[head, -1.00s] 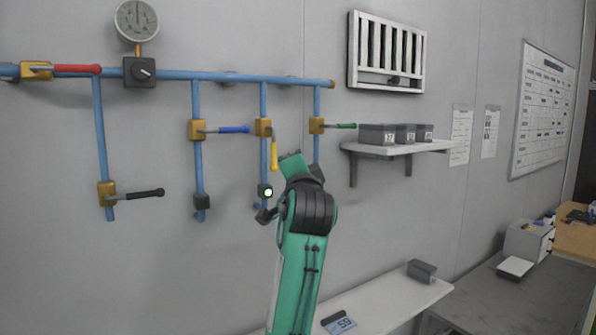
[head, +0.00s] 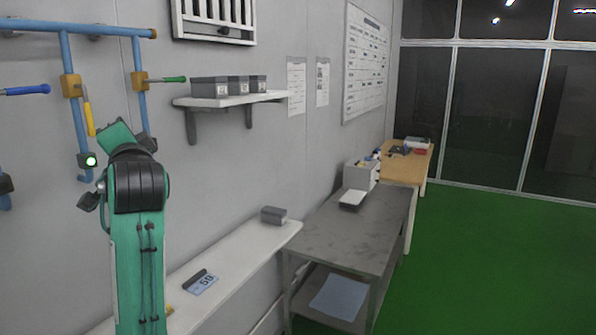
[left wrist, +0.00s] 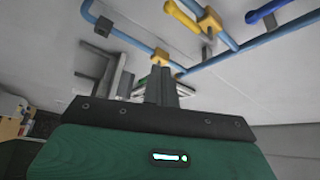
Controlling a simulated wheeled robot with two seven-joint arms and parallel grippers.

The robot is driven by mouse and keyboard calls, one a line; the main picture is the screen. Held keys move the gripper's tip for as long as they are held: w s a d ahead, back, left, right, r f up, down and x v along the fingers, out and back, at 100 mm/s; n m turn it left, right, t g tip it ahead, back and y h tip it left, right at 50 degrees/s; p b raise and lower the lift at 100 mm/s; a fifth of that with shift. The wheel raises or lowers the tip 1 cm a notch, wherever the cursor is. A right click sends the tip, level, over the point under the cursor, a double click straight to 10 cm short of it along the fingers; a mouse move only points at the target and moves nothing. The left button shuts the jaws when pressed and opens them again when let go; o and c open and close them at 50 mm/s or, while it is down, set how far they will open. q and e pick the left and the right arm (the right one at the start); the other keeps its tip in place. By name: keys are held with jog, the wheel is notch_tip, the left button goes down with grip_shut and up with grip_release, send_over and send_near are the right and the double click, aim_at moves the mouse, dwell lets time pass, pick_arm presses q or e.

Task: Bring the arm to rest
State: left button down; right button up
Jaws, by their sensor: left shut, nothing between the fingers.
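My left arm (head: 138,245), green with a black joint, rises in front of the wall at the left of the head view, below the blue pipes. Its hand is mostly hidden behind the arm there. In the left wrist view my left gripper (left wrist: 162,85) has its dark fingers together, with nothing between them. It is apart from the pipes and handles. The yellow handle (head: 88,118) hangs down and also shows in the wrist view (left wrist: 184,18). The green handle (head: 168,79) points right. My right gripper is in neither view.
Blue pipes (head: 75,125) are close to the arm. A wall shelf (head: 230,99) with grey bins (head: 210,87) is right of it. Below are a white ledge (head: 240,248) and a grey table (head: 350,228). Open green floor (head: 480,255) lies to the right.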

pick_arm(q)
jog(key=s+d+f+g+h, duration=0.1)
jog(key=s+d+f+h, duration=0.15)
jog(key=f, duration=0.95)
jog(key=s+d+f+g+h, duration=0.1)
jog(key=d+f+h, duration=0.15)
jog(key=f, duration=0.95)
jog(key=s+d+f+g+h, duration=0.2)
jog(key=f+h, duration=0.1)
jog(key=f, duration=0.9)
jog(key=s+d+f+n+g+h, duration=0.1)
jog(key=s+d+f+g+h, duration=0.2)
jog(key=s+f, duration=0.95)
jog(key=s+d+f+n+g+h, duration=0.1)
jog(key=s+d+f+g, duration=0.3)
jog(key=s, duration=0.5)
jog(key=s+d+f+n+g+h, duration=0.1)
jog(key=s+d+f, duration=0.1)
jog(key=s+f, duration=0.55)
notch_tip(320, 180, down, 31)
jog(key=s+g, duration=0.2)
jog(key=s+a+f, duration=0.2)
jog(key=s+f, duration=0.7)
jog(key=s+a+f, duration=0.1)
jog(key=s+f, duration=0.8)
jog(key=s, duration=0.1)
jog(key=shift+a+f+g, duration=0.35)
jog(key=shift+g, duration=0.05)
